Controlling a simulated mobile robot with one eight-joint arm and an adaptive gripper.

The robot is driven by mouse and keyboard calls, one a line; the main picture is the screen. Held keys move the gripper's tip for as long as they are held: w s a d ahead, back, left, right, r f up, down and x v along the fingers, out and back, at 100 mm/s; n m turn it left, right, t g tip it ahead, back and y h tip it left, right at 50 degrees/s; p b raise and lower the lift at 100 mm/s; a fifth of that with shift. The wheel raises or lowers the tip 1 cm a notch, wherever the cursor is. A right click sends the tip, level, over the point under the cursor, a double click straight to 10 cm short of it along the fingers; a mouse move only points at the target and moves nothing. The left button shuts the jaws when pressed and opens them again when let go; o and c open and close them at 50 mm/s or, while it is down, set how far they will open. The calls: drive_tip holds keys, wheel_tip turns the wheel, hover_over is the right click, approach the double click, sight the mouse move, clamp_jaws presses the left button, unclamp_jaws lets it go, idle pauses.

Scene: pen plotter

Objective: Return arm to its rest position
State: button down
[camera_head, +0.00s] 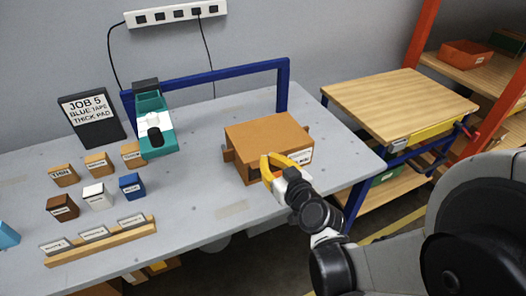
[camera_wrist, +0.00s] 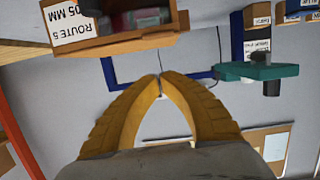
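My gripper (camera_head: 277,163) is in front of the brown box (camera_head: 262,133) at the right part of the grey table, close to its labelled front face. In the wrist view the yellow fingers (camera_wrist: 158,77) meet at their tips, with nothing visible between them. That view also shows the box (camera_wrist: 105,43) with a label ending in "5" and "05 MM" and some dark, red and grey things inside its open side. I cannot tell from the head view whether the fingers touch the box.
A teal device (camera_head: 153,125) stands by a blue frame (camera_head: 215,72). A sign (camera_head: 90,119) reads "JOB 5 BLUE TAPE THICK PAD". Several small blocks and a wooden card rail (camera_head: 100,241) are at left. A wooden-topped bench (camera_head: 400,103) stands right of the table.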

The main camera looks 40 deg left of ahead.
drive_tip(key=shift+p+v, duration=0.4)
drive_tip(key=shift+v, duration=2)
